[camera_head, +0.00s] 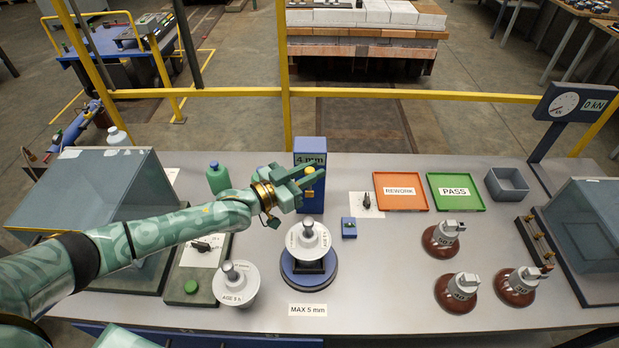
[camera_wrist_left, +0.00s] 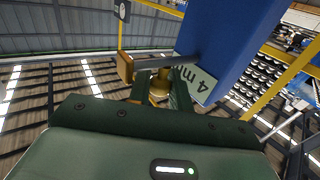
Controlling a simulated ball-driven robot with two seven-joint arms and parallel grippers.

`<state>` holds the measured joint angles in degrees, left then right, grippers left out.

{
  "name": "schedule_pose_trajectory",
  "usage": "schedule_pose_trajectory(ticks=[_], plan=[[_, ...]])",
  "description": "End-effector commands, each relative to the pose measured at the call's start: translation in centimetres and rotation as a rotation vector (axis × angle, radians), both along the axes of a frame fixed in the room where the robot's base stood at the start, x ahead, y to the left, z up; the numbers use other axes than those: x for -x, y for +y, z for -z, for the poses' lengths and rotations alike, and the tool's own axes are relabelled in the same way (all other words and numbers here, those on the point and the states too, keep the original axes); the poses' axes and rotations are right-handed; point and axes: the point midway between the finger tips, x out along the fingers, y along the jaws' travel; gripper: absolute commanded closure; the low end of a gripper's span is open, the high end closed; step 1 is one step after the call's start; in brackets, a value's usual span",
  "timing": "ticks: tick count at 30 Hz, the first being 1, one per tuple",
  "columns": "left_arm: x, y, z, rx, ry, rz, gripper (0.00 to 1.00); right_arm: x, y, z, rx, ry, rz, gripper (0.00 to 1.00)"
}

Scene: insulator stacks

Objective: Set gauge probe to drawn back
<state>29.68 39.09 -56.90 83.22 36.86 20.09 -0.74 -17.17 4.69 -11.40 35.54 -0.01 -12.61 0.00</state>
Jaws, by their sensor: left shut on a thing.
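The gauge is an upright blue column (camera_head: 314,203) with a "4 mm" readout at its top; its blue side also fills the upper right of the left wrist view (camera_wrist_left: 235,40). A brass-yellow probe knob (camera_wrist_left: 159,86) sits by a grey rod with a brass block (camera_wrist_left: 125,67). My left gripper (camera_head: 309,180) is in front of the column, shut on the probe knob, with a finger at each side of it. Below stands a white disc insulator (camera_head: 308,240) on a round blue-and-dark stand (camera_head: 309,280), apart from the gripper. My right gripper is not in view.
A small blue box (camera_head: 349,228) and a black lever on a white plate (camera_head: 367,202) are to the right. Orange REWORK (camera_head: 401,208) and green PASS (camera_head: 456,207) trays lie beyond. Several brown insulators stand front right.

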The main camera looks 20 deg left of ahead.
Motion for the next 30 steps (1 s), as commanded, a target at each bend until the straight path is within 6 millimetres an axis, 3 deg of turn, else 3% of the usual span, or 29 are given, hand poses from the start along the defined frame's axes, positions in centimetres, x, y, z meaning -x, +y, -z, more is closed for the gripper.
schedule_pose_trajectory(ticks=[4,5,6,7,22,27,30], plan=[[-0.2,0.2,-0.2,-0.002,-0.003,-0.005,1.00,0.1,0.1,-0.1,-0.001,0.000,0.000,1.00],[-0.2,0.2,-0.2,-0.002,-0.003,-0.005,0.74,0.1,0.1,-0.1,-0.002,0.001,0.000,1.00],[-0.2,0.2,-0.2,-0.002,-0.003,-0.005,0.63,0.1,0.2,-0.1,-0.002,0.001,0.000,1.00],[-0.1,0.2,-0.2,-0.002,-0.003,-0.005,0.60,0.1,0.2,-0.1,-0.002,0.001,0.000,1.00],[0.1,0.1,-0.2,-0.001,0.000,-0.004,0.60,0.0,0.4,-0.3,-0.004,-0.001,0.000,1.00],[2.2,-0.5,-0.5,0.000,0.002,-0.002,0.60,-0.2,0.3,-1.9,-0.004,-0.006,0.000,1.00],[3.9,0.9,-0.2,-0.003,0.002,-0.004,0.60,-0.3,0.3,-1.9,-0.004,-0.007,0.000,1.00]])
